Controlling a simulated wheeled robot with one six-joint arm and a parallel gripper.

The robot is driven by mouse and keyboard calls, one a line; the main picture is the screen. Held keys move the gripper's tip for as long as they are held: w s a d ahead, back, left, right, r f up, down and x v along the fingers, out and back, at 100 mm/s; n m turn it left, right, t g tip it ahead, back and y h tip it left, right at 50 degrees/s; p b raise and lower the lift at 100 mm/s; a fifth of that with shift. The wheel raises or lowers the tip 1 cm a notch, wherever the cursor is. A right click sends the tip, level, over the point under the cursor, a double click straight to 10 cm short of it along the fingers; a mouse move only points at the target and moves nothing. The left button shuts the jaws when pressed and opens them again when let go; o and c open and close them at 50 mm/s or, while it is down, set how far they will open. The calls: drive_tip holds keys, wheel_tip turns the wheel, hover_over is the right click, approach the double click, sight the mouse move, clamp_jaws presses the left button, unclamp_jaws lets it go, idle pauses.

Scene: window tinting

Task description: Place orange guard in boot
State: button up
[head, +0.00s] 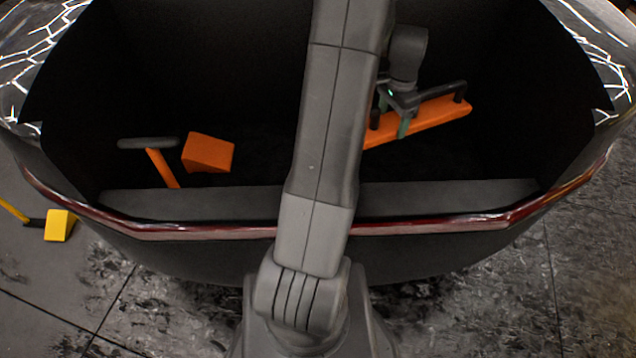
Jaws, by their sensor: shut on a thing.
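The orange guard (440,113) is a long flat orange bar with a black handle on top. It is inside the dark open boot (450,200), right of my arm, tilted up toward the right. My gripper (396,114), with greenish fingertips, is shut on the guard's handle from above. My arm hides the guard's left end. I cannot tell whether the guard touches the boot floor.
An orange wedge block (208,152) and a tool with a grey bar head and orange handle (161,165) lie in the boot at left. A yellow block (59,225) is on the ground outside at left. The boot's red-edged rim (450,226) runs across the front.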

drive_tip(key=b, duration=0.5)
hover_over(378, 175)
wheel_tip(378, 175, down, 9)
wheel_tip(378, 175, down, 10)
drive_tip(key=shift+s+f+b, duration=0.1)
drive_tip(key=shift+f+b, duration=0.1)
drive_tip(key=shift+b, duration=0.75)
drive_tip(key=shift+d, duration=0.1)
drive_tip(key=shift+f, duration=0.15)
drive_tip(key=o, duration=1.4)
wheel_tip(378, 175, up, 12)
drive_tip(key=shift+r+p, duration=0.15)
drive_tip(key=shift+p, duration=1.05)
